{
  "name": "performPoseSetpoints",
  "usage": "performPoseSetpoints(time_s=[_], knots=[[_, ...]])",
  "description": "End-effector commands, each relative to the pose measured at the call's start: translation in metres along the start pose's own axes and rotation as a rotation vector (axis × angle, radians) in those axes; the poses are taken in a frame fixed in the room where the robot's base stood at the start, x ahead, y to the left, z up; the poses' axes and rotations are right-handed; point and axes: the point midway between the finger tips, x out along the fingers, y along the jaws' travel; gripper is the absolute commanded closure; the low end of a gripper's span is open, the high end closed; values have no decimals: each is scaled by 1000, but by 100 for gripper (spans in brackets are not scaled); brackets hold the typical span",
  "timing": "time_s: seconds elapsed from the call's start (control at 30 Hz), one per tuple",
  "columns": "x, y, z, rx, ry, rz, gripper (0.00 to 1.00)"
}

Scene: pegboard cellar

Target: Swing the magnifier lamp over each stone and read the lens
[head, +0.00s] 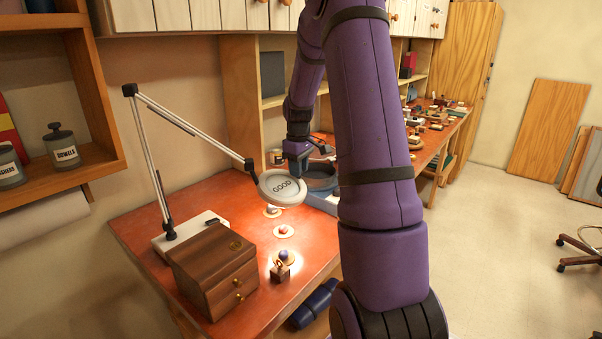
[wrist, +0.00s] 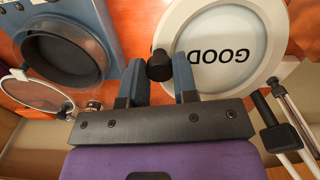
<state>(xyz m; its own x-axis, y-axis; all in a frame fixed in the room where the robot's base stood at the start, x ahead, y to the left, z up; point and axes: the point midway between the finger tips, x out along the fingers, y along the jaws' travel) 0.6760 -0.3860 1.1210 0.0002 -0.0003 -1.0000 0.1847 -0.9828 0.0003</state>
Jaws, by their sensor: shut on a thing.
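The magnifier lamp has a round white-rimmed head (head: 281,187) on a jointed arm rising from a pale base. Its lens reads "GOOD"; in the wrist view the lens (wrist: 226,60) shows the word upside down. My gripper (head: 298,166) is at the far edge of the lamp head. In the wrist view its blue fingers (wrist: 160,82) are closed on a black knob (wrist: 160,65) at the rim. Small stones sit on pale discs: one just below the lamp head (head: 272,210), a reddish one (head: 284,230) and a dark blue one (head: 285,256). Which stone lies under the lens is unclear.
A wooden drawer box (head: 213,270) stands at the table's front left. A small ring-topped block (head: 280,273) is beside the blue stone. A blue tray with a dark bowl (wrist: 65,45) lies beyond the lamp head. My arm hides the table's right side.

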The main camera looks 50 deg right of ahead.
Motion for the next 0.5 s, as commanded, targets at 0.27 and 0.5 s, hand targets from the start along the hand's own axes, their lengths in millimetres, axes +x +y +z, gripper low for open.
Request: performPoseSetpoints(time_s=[0.27,0.5], knots=[[0,-1,0,-1,1,0,66],[0,0,0,1,0,0,48]])
